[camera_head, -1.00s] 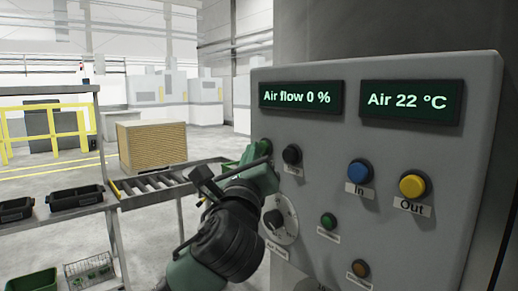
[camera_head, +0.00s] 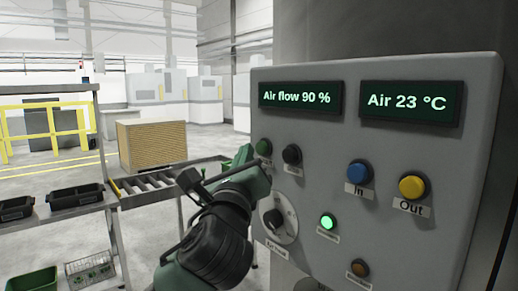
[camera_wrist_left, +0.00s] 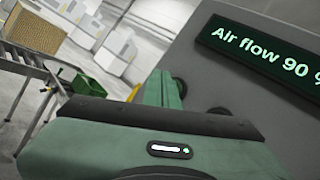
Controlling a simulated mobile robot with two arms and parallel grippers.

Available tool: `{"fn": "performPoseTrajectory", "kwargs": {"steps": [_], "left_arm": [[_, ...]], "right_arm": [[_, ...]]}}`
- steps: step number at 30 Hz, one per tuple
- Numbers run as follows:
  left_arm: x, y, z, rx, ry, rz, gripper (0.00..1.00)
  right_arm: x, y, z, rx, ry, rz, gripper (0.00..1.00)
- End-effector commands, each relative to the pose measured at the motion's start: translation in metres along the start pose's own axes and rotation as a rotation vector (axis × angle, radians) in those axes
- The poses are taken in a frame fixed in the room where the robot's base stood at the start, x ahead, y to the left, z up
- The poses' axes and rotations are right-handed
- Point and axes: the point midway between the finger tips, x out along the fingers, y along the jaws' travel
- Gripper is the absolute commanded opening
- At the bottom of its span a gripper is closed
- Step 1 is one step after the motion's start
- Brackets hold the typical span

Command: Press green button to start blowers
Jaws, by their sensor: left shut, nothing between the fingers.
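The green button (camera_head: 264,147) sits at the upper left of the grey control panel (camera_head: 440,245), beside a black button (camera_head: 292,154). My left gripper (camera_head: 247,158) is shut and empty, its tips just left of and below the green button, seemingly a little apart from it. In the left wrist view its green fingers (camera_wrist_left: 163,90) point at the panel, and the button cannot be made out clearly. The airflow display (camera_head: 297,98) reads "Air flow 90 %" and the other display (camera_head: 412,102) "Air 23 °C". A small green lamp (camera_head: 328,221) is lit. My right gripper is out of view.
The panel also bears a blue button (camera_head: 360,171), a yellow button (camera_head: 411,186), a white dial (camera_head: 277,219) and a small brown button (camera_head: 360,268). A roller conveyor (camera_head: 170,183) and a shelf with black bins (camera_head: 75,197) stand at left.

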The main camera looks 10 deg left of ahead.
Motion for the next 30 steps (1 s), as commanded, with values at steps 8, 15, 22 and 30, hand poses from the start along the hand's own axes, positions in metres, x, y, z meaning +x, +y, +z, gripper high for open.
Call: {"fn": "performPoseTrajectory", "kwargs": {"steps": [8, 15, 22, 30], "left_arm": [[-0.010, 0.007, 0.009, 0.000, -0.001, -0.001, 0.00], [-0.026, 0.019, 0.021, 0.000, -0.001, 0.000, 0.00], [-0.035, 0.025, 0.025, 0.000, 0.001, -0.001, 0.00], [-0.035, 0.025, 0.025, 0.000, 0.000, -0.001, 0.00]], "right_arm": [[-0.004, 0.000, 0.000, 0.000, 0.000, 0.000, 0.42], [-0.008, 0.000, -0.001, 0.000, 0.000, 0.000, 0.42], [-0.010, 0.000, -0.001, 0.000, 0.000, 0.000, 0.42], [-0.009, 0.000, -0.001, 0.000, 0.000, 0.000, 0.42]]}}
